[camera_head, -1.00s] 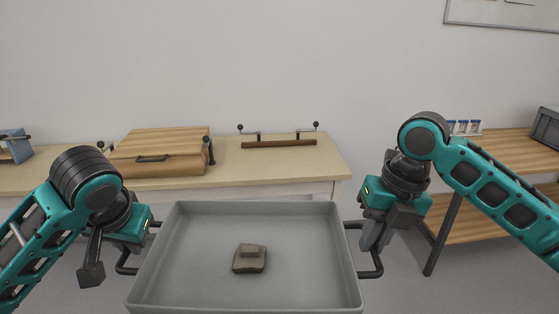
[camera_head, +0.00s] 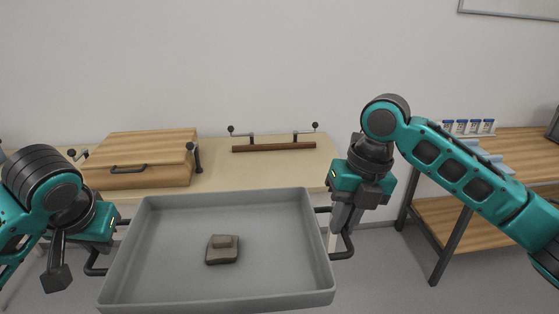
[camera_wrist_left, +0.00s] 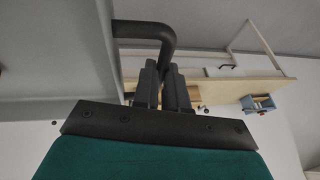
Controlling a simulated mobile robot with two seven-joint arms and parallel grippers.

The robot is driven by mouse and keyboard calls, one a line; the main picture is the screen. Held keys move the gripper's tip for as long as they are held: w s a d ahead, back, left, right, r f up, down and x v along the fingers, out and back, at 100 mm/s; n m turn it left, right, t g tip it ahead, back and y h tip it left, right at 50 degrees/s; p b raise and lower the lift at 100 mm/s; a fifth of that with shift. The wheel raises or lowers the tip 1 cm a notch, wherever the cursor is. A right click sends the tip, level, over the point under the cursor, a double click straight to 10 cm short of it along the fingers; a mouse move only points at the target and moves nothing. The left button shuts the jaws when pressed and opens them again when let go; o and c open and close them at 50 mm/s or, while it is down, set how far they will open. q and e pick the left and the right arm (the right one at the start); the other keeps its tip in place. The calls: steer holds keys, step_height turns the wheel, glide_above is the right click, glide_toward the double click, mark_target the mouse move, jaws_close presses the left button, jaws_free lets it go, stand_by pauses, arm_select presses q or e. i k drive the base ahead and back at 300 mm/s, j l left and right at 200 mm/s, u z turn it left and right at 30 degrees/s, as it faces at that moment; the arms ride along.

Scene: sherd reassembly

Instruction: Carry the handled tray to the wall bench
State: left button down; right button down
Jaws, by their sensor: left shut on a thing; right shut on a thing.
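The grey handled tray (camera_head: 285,235) is held in the air in front of the wall bench (camera_head: 270,172). A brown sherd-like piece with a smaller one on top (camera_head: 222,249) lies inside it, near the middle. My left gripper (camera_head: 112,240) is shut on the tray's left black handle; the left wrist view shows its fingers (camera_wrist_left: 165,88) around the handle bar (camera_wrist_left: 145,30). My right gripper (camera_head: 340,215) is shut on the right black handle (camera_head: 345,247). Its fingertips are partly hidden. The tray's front edge is partly near the bottom of the head view.
A wooden case (camera_head: 140,160) stands on the bench's left part. A dark wooden bar with two clamp-like handles (camera_head: 274,147) lies at the bench's back right. The front of the bench between them is bare. A shelf unit (camera_head: 455,215) stands at the right.

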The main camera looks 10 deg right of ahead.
mark_target(278, 166)
steer(key=i+l, duration=0.2)
steer(key=i, duration=0.3)
steer(key=i+l, duration=0.25)
steer(key=i, duration=0.3)
steer(key=i+l, duration=0.2)
steer(key=i, duration=0.3)
steer(key=i+l, duration=0.25)
steer(key=i, duration=0.25)
